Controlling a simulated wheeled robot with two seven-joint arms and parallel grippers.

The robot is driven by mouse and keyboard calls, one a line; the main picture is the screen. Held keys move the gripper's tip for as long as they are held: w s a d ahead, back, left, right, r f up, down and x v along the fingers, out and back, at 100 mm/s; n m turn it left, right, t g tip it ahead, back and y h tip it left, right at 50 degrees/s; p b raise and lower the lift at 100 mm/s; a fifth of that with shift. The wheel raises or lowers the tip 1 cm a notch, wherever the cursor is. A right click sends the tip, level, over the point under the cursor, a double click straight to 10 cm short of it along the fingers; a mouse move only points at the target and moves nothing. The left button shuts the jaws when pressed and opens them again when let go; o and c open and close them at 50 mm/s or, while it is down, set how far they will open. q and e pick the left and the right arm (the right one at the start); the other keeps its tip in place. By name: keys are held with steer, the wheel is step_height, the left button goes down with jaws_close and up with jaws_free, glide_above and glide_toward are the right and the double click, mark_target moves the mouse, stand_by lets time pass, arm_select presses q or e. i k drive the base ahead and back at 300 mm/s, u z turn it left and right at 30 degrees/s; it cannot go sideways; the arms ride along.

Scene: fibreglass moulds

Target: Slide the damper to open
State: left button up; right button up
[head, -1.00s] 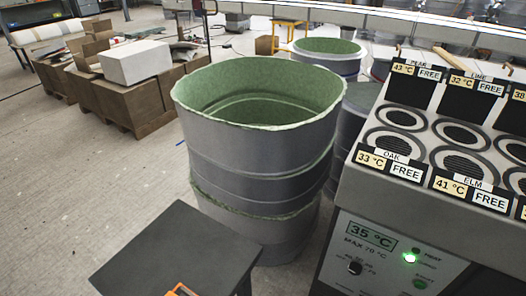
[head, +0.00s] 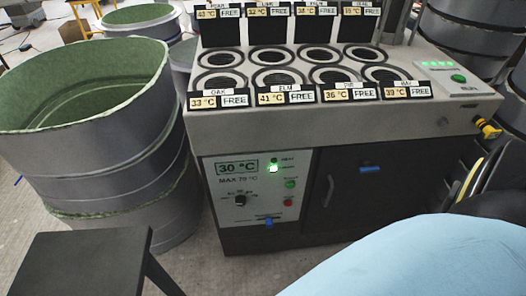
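The grey heated cabinet (head: 345,120) stands in the middle, with two rows of round grilled openings on its top. On its white control panel (head: 230,185), low down, a small blue slider tab (head: 268,222) sits at a dark slot. The small lettering above the slot is too small to read, so I cannot confirm that it is the damper or which end is open. The panel display (head: 237,168) reads 30 °C, and a green light (head: 274,168) is lit. Neither of my grippers is in view.
A large green-lined grey mould (head: 90,150) stands left of the cabinet. A dark flat-topped stand (head: 75,262) is at the front left. A pale blue rounded surface (head: 430,265) fills the lower right. The dark cabinet door (head: 350,190) has a blue tab (head: 370,168).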

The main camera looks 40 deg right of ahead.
mark_target(268, 221)
steer(key=u, duration=0.05)
steer(key=k, duration=0.3)
steer(key=z, duration=0.95)
steer(key=i, duration=0.35)
steer(key=z, duration=0.15)
